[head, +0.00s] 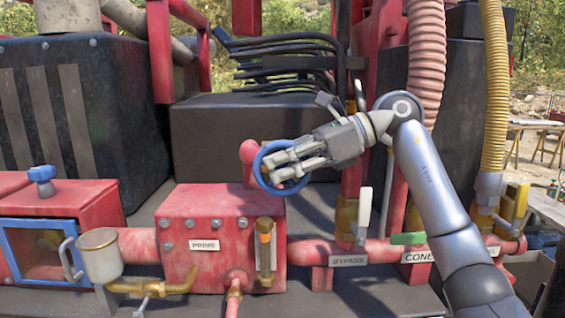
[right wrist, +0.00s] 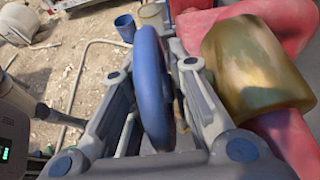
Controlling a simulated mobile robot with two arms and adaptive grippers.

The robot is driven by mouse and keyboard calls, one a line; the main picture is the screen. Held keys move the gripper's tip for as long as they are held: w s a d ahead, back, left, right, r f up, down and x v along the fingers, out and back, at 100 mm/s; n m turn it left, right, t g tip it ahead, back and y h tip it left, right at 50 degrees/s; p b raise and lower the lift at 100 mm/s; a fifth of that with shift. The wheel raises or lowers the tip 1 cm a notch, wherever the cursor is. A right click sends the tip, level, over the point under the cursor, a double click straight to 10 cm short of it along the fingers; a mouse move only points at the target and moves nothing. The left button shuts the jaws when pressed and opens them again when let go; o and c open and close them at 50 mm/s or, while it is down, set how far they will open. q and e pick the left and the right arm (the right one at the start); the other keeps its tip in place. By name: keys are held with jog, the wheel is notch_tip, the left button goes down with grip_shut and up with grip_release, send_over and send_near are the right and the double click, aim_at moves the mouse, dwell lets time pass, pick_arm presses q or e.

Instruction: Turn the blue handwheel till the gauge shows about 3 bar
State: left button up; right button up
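The blue handwheel (head: 259,178) stands above the right end of the red PRIME box in the head view. My right gripper (head: 278,167) reaches it from the right, its fingers overlapping the wheel. In the right wrist view the wheel's rim (right wrist: 152,90) runs between the two fingers of my right gripper (right wrist: 155,75). The fingers stand apart on either side of the rim, with a narrow gap showing; contact at the tips is not clear. I cannot make out a gauge with a readable dial in either view. My left gripper is not in view.
The PRIME box (head: 180,222) with a brass sight tube (head: 265,245) sits below the wheel. A pipe with BYPASS label (head: 348,260), a white lever (head: 364,210) and a green lever (head: 408,238) lie below my right arm. A ribbed pink hose (head: 427,60) rises behind it.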

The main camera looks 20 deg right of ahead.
grip_shut()
jog(key=shift+d+f+y+b, duration=0.1)
jog(key=shift+f+y+b, duration=0.3)
jog(key=shift+b, duration=0.7)
jog(key=shift+r+y+b, duration=0.25)
jog(key=shift+y+b, duration=0.1)
jog(key=shift+y, duration=0.05)
jog(key=shift+r, duration=0.2)
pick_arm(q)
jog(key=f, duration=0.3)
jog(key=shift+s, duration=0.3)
pick_arm(e)
jog(key=shift+r, duration=0.1)
jog(key=shift+o, duration=1.9)
grip_release()
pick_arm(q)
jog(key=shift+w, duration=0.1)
pick_arm(e)
jog(key=shift+d, duration=0.1)
